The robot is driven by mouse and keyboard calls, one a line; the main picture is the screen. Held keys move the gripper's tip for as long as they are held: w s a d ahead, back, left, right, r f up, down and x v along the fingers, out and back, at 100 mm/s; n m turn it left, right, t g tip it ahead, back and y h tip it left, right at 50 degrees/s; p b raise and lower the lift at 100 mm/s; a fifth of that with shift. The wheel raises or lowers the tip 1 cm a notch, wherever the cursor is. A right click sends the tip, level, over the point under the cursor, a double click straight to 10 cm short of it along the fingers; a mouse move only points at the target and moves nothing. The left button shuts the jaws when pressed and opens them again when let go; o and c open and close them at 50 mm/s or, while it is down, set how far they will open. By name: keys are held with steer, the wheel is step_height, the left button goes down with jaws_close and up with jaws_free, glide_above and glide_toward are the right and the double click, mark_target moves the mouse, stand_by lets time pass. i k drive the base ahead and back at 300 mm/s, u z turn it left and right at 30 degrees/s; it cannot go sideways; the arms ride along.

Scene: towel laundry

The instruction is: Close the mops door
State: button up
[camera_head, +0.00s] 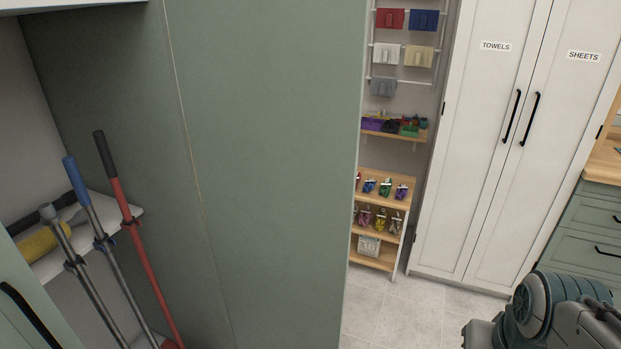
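An open cabinet at the left holds mop handles: a blue-tipped one (84,200), a grey one (70,245) and a red one with a black grip (125,205). A broad green panel (275,170) stands to the right of them, past a thin vertical seam. It looks like a cabinet door standing open, its free edge near the picture's middle. Another green door front (28,275) with a curved black handle (38,318) shows at the lower left. No mops label is visible, so I cannot tell for certain which is the mops door. My gripper is out of view; part of my arm shows at the lower right.
White cupboard doors labelled TOWELS (480,130) and SHEETS (565,150) are shut at the right. Wooden shelves (380,190) with small items stand behind the green panel. Green drawers (590,222) are at the far right. Tiled floor (400,312) is clear between.

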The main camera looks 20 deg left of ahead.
mark_target(270, 92)
steer(key=i, duration=1.55)
